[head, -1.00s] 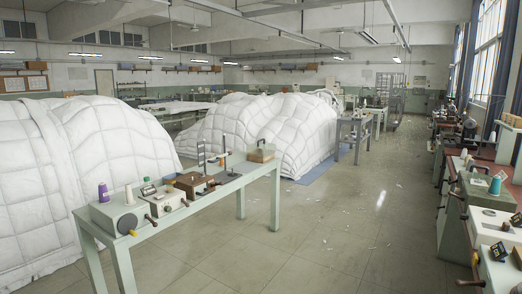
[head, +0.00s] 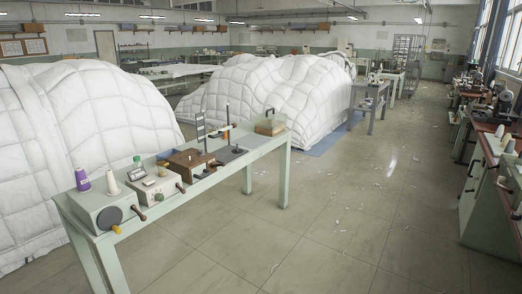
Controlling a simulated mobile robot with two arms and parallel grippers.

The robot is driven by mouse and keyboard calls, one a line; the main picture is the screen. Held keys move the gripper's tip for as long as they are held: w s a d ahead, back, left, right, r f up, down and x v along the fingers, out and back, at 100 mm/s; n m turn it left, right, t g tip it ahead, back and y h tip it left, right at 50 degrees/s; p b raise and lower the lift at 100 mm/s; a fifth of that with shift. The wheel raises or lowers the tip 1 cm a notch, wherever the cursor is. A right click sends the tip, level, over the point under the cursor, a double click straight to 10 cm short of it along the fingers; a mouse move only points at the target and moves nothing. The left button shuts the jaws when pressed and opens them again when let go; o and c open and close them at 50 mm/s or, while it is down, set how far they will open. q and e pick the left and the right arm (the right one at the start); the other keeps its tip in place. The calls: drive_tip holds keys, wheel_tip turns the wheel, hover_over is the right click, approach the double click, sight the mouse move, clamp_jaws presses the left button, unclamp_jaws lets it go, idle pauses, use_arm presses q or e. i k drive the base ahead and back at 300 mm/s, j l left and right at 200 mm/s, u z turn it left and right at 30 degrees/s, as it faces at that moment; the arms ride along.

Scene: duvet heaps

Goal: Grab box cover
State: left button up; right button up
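A box with clear-looking sides and a small handle on its top (head: 270,123) stands at the far right end of the pale green table (head: 262,147). Its top seems to be on; the seam is too small to make out. A brown wooden box (head: 189,162) sits mid-table, and I cannot tell whether it has a separate cover. Neither of my grippers shows in the head view.
White quilted duvet heaps (head: 85,110) (head: 270,85) rise behind the table. Purple and white thread spools (head: 83,180) and grey devices (head: 104,209) stand on its near end. Open tiled floor (head: 335,215) lies to the right, with small scraps. A cluttered bench (head: 485,180) lines the right side.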

sight(269, 120)
drive_tip(key=i+l+z, duration=0.4)
drive_tip(key=i, duration=0.75)
drive_tip(key=i+j+z, duration=0.15)
drive_tip(key=i+z, duration=0.25)
drive_tip(key=i, duration=0.7)
drive_tip(key=i+u, duration=0.35)
drive_tip(key=i+l+u, duration=0.1)
drive_tip(key=i+u, duration=0.3)
drive_tip(key=i, duration=0.2)
drive_tip(key=i+l+u, duration=0.2)
drive_tip(key=i+u, duration=0.15)
drive_tip(key=i+l+u, duration=0.4)
drive_tip(key=i, duration=0.1)
